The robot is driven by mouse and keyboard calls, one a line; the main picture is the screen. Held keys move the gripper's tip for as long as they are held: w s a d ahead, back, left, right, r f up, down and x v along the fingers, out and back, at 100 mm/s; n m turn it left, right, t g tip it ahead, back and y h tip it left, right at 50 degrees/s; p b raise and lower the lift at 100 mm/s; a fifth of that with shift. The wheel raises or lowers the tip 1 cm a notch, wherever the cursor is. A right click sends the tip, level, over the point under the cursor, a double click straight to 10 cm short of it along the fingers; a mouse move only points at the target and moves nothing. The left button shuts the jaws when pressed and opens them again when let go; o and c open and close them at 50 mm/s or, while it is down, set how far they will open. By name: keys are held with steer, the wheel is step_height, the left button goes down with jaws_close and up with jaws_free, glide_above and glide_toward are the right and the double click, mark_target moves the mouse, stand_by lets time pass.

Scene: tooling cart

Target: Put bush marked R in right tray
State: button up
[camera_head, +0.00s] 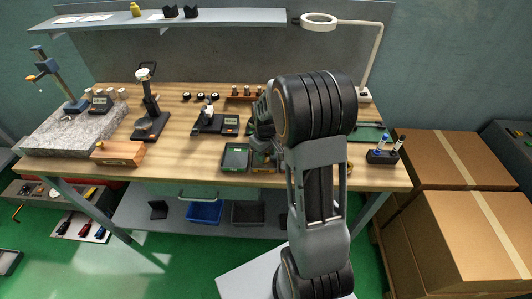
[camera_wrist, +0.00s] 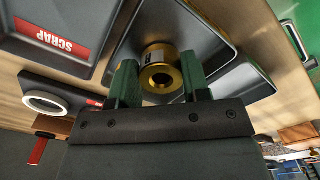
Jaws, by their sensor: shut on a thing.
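My gripper (camera_wrist: 160,84) is shut on a brass bush (camera_wrist: 161,75), with one green finger on each side of it. The bush shows its round end with a dark hole. In the head view my arm hides the bush and most of the gripper. A grey tray (camera_head: 236,158) shows at the bench front, left of my arm.
A tray with a red SCRAP label (camera_wrist: 52,38) lies beside the grey tray in the wrist view. A black stand with a white ring (camera_wrist: 45,103) is near it. A gauge stand (camera_head: 150,118), a wooden box (camera_head: 117,153) and a black holder (camera_head: 382,156) stand on the bench.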

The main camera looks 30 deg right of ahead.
steer(key=shift+f, duration=0.2)
steer(key=o, duration=0.9)
steer(key=shift+c, duration=0.2)
step_height(320, 180, up, 12)
steer(key=s+a+r+m+t, duration=0.1)
steer(key=s+a, duration=0.3)
steer(key=s, duration=0.4)
steer(key=s+a+r+m+t, duration=0.1)
steer(key=s+a+m+t, duration=0.1)
steer(key=s+a, duration=0.3)
steer(key=s+t, duration=0.1)
steer(key=s, duration=0.1)
steer(key=shift+s+a+r, duration=0.25)
steer(key=shift+s+r, duration=0.05)
steer(key=shift+s, duration=0.05)
